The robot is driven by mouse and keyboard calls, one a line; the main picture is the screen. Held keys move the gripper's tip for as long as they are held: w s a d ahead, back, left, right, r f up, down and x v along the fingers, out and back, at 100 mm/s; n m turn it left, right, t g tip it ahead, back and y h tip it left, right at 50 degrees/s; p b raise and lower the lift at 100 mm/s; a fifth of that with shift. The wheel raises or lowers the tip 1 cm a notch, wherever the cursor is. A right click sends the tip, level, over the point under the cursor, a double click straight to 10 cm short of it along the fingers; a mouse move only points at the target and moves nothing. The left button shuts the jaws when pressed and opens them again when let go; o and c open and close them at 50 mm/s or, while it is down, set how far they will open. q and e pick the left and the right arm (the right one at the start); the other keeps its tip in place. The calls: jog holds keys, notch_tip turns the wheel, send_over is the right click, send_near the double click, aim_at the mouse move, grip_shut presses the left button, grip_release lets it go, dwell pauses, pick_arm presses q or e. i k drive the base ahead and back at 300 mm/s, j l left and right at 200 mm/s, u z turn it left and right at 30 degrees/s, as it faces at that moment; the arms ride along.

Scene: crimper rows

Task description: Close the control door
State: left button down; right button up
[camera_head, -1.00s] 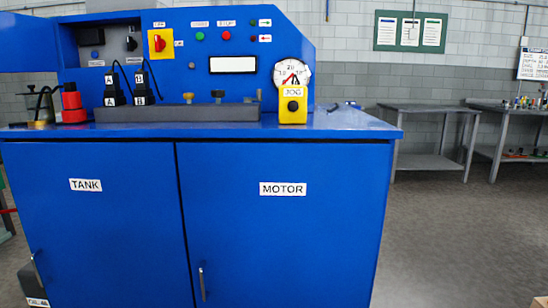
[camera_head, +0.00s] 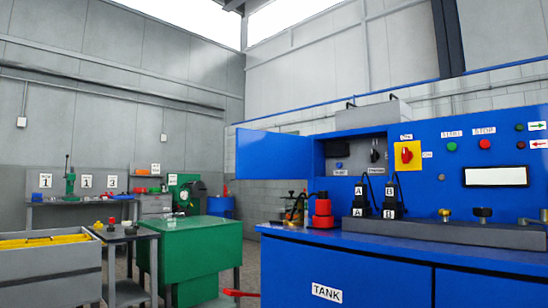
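The control door (camera_head: 271,154) is a flat blue panel at the left of the blue machine's upper box. It stands swung open to the left, away from the control compartment (camera_head: 357,153). Inside the compartment I see a dark switch or socket and a black knob. The blue control panel (camera_head: 470,130) carries a yellow plate with a red switch, START and STOP buttons and a white display. Neither of my grippers is in view.
The blue cabinet top (camera_head: 420,250) holds a red bottle-like part (camera_head: 321,212) and black plugs marked A and B. A green table (camera_head: 195,245), a small cart (camera_head: 125,240) and a grey bin with yellow contents (camera_head: 45,265) stand at the left. A workbench lines the back wall.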

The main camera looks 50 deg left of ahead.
aim_at(260, 155)
jog(key=j+z, duration=0.1)
jog(key=j, duration=0.7)
jog(key=i+j+z, duration=0.1)
jog(key=j, duration=0.7)
jog(key=j+z, duration=0.1)
jog(key=j, duration=0.7)
jog(key=j+z, duration=0.1)
jog(key=j, duration=0.7)
jog(key=j+z, duration=0.1)
jog(key=j, duration=0.7)
jog(key=k+j+z, duration=0.1)
jog(key=j, duration=0.7)
jog(key=k+j+z, duration=0.15)
jog(key=j, duration=0.65)
jog(key=k+j, duration=0.35)
jog(key=j+z, duration=0.05)
